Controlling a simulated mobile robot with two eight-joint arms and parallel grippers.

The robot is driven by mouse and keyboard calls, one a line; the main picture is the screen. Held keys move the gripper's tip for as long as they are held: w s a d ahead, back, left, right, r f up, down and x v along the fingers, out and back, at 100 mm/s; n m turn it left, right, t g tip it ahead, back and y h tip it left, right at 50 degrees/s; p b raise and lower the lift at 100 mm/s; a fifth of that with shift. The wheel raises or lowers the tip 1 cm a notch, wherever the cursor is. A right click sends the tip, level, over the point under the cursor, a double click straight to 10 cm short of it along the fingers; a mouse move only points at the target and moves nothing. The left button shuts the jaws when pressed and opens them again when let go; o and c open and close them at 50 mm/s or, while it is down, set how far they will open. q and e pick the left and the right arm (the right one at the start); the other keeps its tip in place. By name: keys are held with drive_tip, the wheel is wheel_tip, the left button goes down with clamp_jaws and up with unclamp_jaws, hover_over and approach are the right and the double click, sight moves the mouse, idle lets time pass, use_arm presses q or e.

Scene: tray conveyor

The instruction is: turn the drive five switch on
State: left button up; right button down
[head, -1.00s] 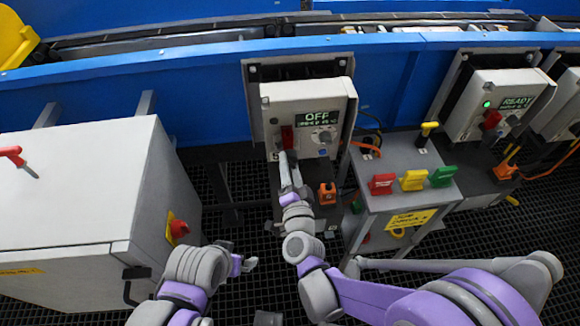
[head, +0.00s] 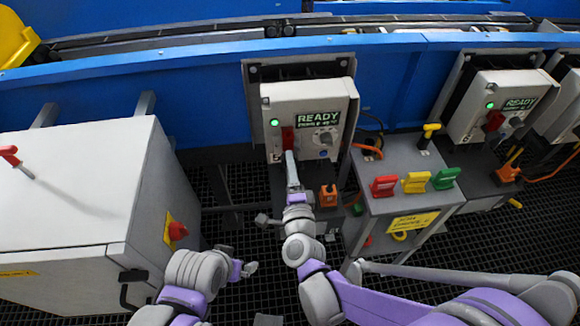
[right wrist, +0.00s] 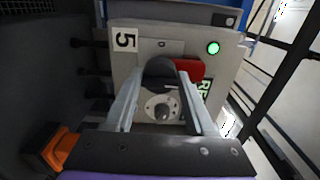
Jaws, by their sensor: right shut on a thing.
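The drive five box (head: 308,108) is a light grey panel with a "5" label (right wrist: 124,41), mounted at the blue conveyor side. Its display (head: 318,119) reads READY and its green lamp (head: 275,123) is lit; the lamp also shows in the right wrist view (right wrist: 213,48). Its switch has a red handle (head: 288,138), seen partly behind the fingers in the right wrist view (right wrist: 192,70). My right gripper (head: 290,156) is shut on this handle. A round dial (head: 325,139) sits to the right. My left gripper (head: 242,268) is low, away from the box; its jaws are unclear.
A grey stand (head: 388,207) with red, yellow and green tags is right of the box. A large grey cabinet (head: 80,190) with a red knob (head: 177,231) is at left. Another drive box (head: 490,100) also reads READY. An orange padlock-like item (head: 328,196) sits below the box.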

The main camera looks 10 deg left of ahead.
idle(0.4)
drive_tip(key=shift+c, duration=1.3)
unclamp_jaws()
drive_tip(key=shift+s, duration=0.1)
drive_tip(key=v, duration=1)
drive_tip(key=shift+s+d, duration=0.15)
drive_tip(key=shift+s, duration=0.15)
drive_tip(key=shift+r, duration=0.1)
